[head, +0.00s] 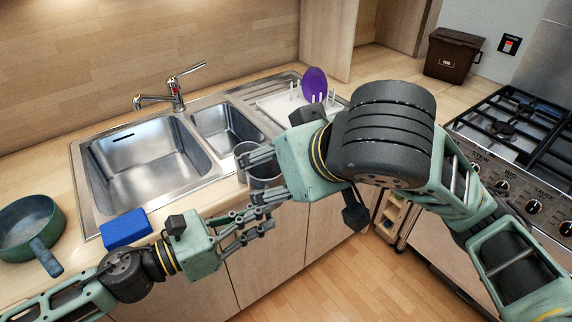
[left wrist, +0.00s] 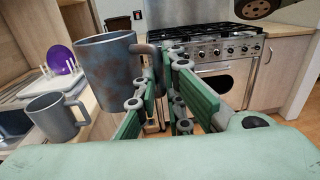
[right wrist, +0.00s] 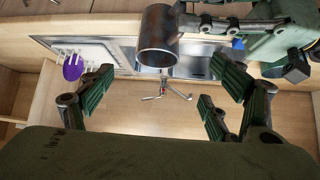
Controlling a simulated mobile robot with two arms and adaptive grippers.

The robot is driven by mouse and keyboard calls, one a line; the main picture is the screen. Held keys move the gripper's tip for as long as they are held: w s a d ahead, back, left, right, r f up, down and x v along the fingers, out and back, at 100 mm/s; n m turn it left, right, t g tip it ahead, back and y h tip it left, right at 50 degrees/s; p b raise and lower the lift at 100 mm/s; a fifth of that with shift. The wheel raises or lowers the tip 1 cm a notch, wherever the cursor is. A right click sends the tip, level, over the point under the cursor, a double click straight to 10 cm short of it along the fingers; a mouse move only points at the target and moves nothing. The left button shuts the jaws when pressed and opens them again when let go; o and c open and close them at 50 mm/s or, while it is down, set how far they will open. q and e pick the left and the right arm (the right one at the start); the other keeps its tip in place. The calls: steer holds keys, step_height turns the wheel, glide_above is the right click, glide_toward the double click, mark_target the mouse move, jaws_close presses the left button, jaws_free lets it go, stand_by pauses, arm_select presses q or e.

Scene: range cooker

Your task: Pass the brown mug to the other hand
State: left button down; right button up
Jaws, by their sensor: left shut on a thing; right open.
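The brown mug (left wrist: 108,72) is a grey-brown, worn-looking cup, held upright in the air. My left gripper (left wrist: 160,55) is shut on its handle, at the right of the cup. In the head view the mug (head: 264,172) is partly hidden by gripper fingers in front of the sink. My right gripper (right wrist: 160,85) is open. In the right wrist view the mug (right wrist: 157,40) lies ahead of its spread fingers, centred between them; I cannot tell whether they touch it.
A second, grey mug (left wrist: 56,118) stands on the counter behind. Sink (head: 150,160), tap (head: 176,92), blue sponge (head: 126,228), green pan (head: 30,226) and rack with purple plate (head: 314,84) are nearby. The stove (head: 520,150) is at the right.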

steer(key=f, duration=0.1)
glide_toward(259, 175)
steer(key=x, duration=0.4)
steer(key=shift+w+f, duration=0.15)
steer(key=shift+f, duration=0.05)
arm_select(q)
steer(key=shift+d, duration=0.1)
steer(key=shift+r, duration=0.1)
arm_select(e)
steer(key=c, duration=1.5)
arm_select(q)
steer(key=c, duration=1.8)
jaws_free()
arm_select(e)
steer(key=shift+c, duration=0.2)
arm_select(q)
steer(key=shift+o, duration=0.2)
